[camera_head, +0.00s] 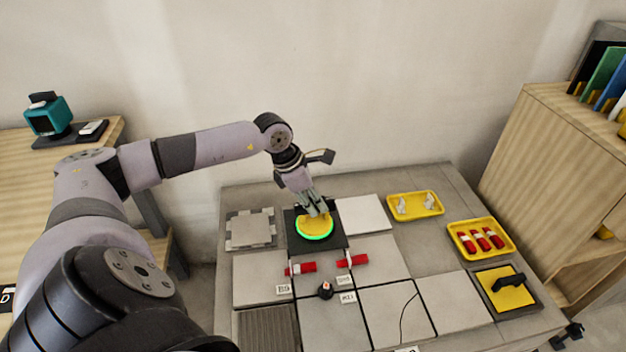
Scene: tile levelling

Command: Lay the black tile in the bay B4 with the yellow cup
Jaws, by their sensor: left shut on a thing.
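My left gripper (317,208) points down and is shut on the yellow cup (314,226), a round yellow disc with a bright green glowing rim. The cup is over the middle of the black tile (337,242) and appears to touch it. The tile is in the back row of the table, between a grey tile on a larger slab and a white tile. I cannot tell whether it lies flat in the bay or is slightly raised. The bay's floor is hidden under it. I do not see a readable B4 label. My right gripper is out of view.
White tiles (394,315) fill much of the table. Red clips (301,269) and a small dark knob (325,290) lie among the seams. Yellow trays (415,205) and a yellow pad with a black handle (505,290) are at right. A wooden shelf (556,135) stands beyond.

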